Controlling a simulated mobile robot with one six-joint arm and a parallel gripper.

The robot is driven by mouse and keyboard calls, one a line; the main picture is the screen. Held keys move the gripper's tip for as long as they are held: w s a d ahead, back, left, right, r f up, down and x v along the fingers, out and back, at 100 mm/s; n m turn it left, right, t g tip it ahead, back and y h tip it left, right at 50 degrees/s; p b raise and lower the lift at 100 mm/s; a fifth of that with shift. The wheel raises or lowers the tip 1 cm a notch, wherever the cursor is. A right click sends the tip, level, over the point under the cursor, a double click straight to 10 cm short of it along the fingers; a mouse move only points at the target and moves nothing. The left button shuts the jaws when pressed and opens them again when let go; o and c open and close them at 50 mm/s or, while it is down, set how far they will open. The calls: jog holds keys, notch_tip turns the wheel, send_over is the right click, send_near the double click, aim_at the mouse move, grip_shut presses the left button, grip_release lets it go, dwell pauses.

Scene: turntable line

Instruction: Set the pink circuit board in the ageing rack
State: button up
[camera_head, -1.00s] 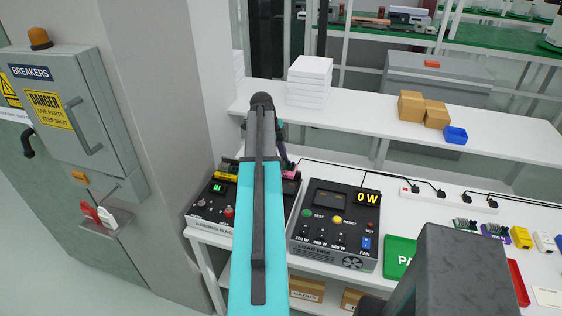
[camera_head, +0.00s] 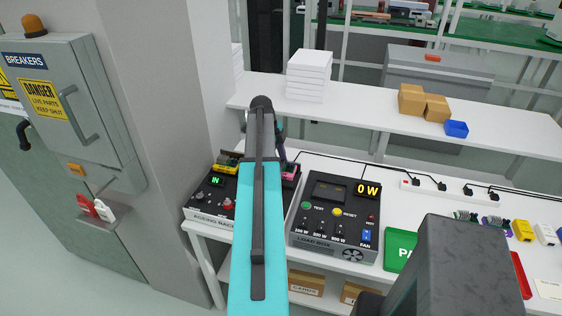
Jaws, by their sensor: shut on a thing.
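The ageing rack (camera_head: 206,206) is a black box with a lit green display and a red button, at the left end of the white bench. A yellow board (camera_head: 227,163) stands at its back left. The pink circuit board (camera_head: 291,170) shows as a small pink patch at the rack's back right, just past my arm. My gripper (camera_head: 284,157) is mostly hidden behind my arm and is shut on the pink board. I cannot tell whether the board is touching the rack or seated in a slot.
The load box (camera_head: 334,220), reading 0 W, stands right of the rack. A green pass tray (camera_head: 401,250), a power strip (camera_head: 440,189) and several small boards lie further right. A raised shelf (camera_head: 380,112) runs behind. The breaker cabinet (camera_head: 72,118) and pillar are at left.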

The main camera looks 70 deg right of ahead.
jog(key=shift+f+b, duration=0.35)
jog(key=shift+f, duration=0.45)
jog(key=shift+f+b, duration=0.55)
jog(key=shift+f, duration=0.15)
dwell(2.5)
dwell(0.3)
jog(key=o, duration=1.6)
jog(key=shift+a, duration=0.1)
jog(key=shift+r, duration=0.15)
jog(key=shift+b+v, duration=1.85)
jog(key=shift+v, duration=4.9)
jog(key=shift+r, duration=0.1)
